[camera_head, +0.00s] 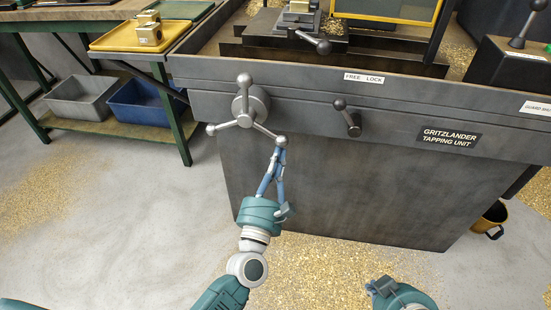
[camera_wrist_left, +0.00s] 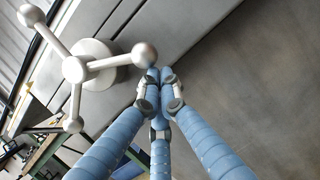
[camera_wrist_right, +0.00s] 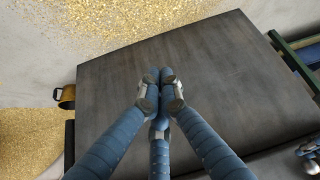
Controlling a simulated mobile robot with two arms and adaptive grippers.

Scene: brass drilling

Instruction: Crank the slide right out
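The three-spoked crank (camera_head: 243,120) with ball ends is on the front of the grey tapping unit. Its spokes point up, lower left and lower right. My left gripper (camera_head: 280,148) is at the lower-right ball. In the left wrist view the crank (camera_wrist_left: 90,60) is at upper left, and the blue fingertips (camera_wrist_left: 160,78) are together just beside the nearest ball, with nothing visible between them. Contact cannot be told. The dark slide (camera_head: 350,57) lies on top of the unit. My right gripper's fingertips (camera_wrist_right: 160,78) are together and empty in the right wrist view.
A ball-ended lever (camera_head: 350,118) sits below the FREE/LOCK label (camera_head: 364,78), leaning up-left. A bench with a yellow tray (camera_head: 110,40) stands at left, above grey and blue bins. A yellow bucket (camera_head: 491,219) is at right. Brass chips cover parts of the floor.

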